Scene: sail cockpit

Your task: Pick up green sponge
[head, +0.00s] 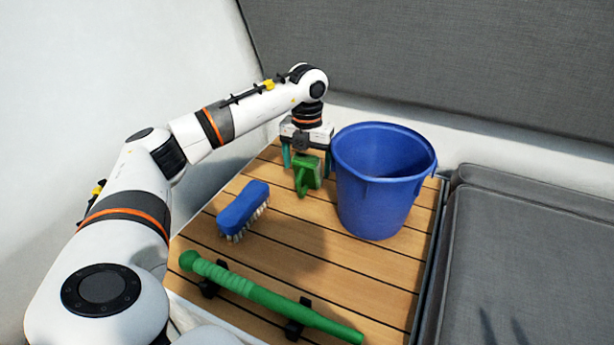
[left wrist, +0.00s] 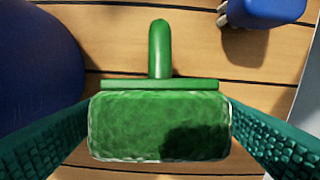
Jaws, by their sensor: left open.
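The green sponge (head: 314,172) is a green block with a handle on a backing plate, on the slatted wooden table behind the blue brush. In the left wrist view the sponge (left wrist: 160,127) fills the lower middle, with its handle pointing up in the picture. My left gripper (head: 306,164) is over it, pointing down, with its teal fingers apart. In the left wrist view one finger is on each side of the sponge, close to its ends; I cannot tell whether they touch it. My right gripper is not in view.
A blue bucket (head: 370,190) stands right beside the sponge. A blue brush (head: 243,208) lies to the left and nearer. A green handle bar (head: 270,297) on black mounts lies along the near edge. Grey cushions (head: 530,260) are at right. Bare wooden slats (head: 300,235) lie between.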

